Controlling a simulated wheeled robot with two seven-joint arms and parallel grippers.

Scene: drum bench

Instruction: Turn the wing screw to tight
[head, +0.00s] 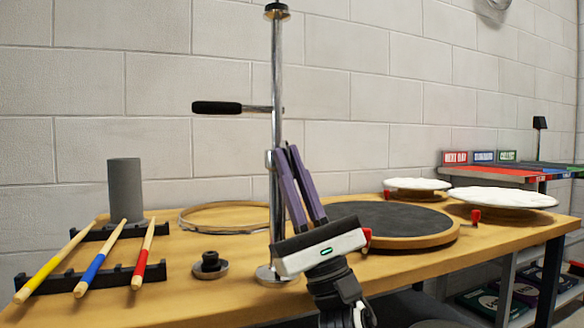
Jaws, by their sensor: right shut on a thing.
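A chrome stand (277,60) rises from a round base on the wooden bench, with a black-gripped side arm (217,107) pointing left. A small metal collar (269,159) sits on its post below that arm. My right gripper (286,150) comes up from below, its two purple fingers tilted left and their tips at the post by the collar. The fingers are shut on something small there. The wing screw itself is hidden by the fingertips, so its angle cannot be told. My left gripper is not in view.
Three coloured sticks (96,257) lie on a black rack at left, near a grey cylinder (125,190). A black knob on a disc (210,264) stands left of the post. A hoop (222,217), a dark drum pad (398,220) and white pads (503,197) occupy the bench.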

